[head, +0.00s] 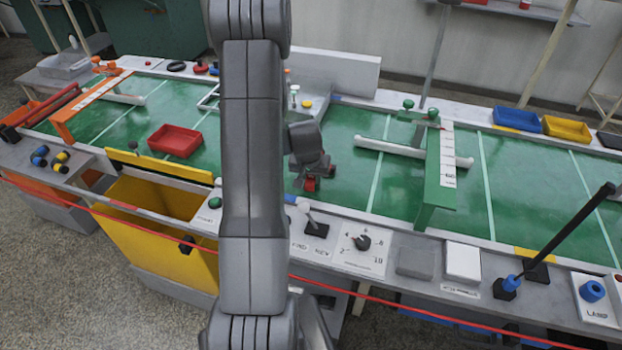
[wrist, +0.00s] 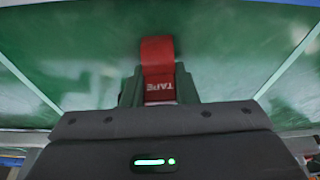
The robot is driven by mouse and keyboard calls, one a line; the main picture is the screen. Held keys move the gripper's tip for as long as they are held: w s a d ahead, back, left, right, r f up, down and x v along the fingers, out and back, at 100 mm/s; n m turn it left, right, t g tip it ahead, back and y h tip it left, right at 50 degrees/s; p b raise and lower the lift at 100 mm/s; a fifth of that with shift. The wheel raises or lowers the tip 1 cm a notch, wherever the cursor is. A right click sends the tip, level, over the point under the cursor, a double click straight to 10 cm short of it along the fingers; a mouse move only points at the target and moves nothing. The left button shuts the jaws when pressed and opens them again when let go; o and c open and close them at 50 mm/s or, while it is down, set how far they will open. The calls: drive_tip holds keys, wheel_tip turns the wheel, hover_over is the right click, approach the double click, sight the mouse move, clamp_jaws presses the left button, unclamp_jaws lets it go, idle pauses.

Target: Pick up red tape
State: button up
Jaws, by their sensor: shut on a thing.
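The red tape (wrist: 156,60) shows in the wrist view as a red roll with the word "TAPE" on it, held between the fingers of my gripper (wrist: 158,88). In the head view, my gripper (head: 311,177) is over the green table surface (head: 345,130), right of my arm's big link. A small bit of red tape (head: 310,184) shows at its fingertips. The gripper is shut on the tape. I cannot tell whether the tape still touches the table.
A red tray (head: 175,141) lies left of my arm. A green bridge-like frame (head: 432,180) and a white bar stand to the right. Blue (head: 517,119) and yellow (head: 567,129) trays sit at the far right. A control panel with a dial (head: 362,242) lines the front edge.

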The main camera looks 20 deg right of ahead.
sight(311, 178)
wheel_tip(311, 178, up, 10)
idle(0.6)
drive_tip(key=shift+o, duration=0.4)
drive_tip(key=shift+c, duration=0.6)
drive_tip(key=shift+w+d, duration=0.1)
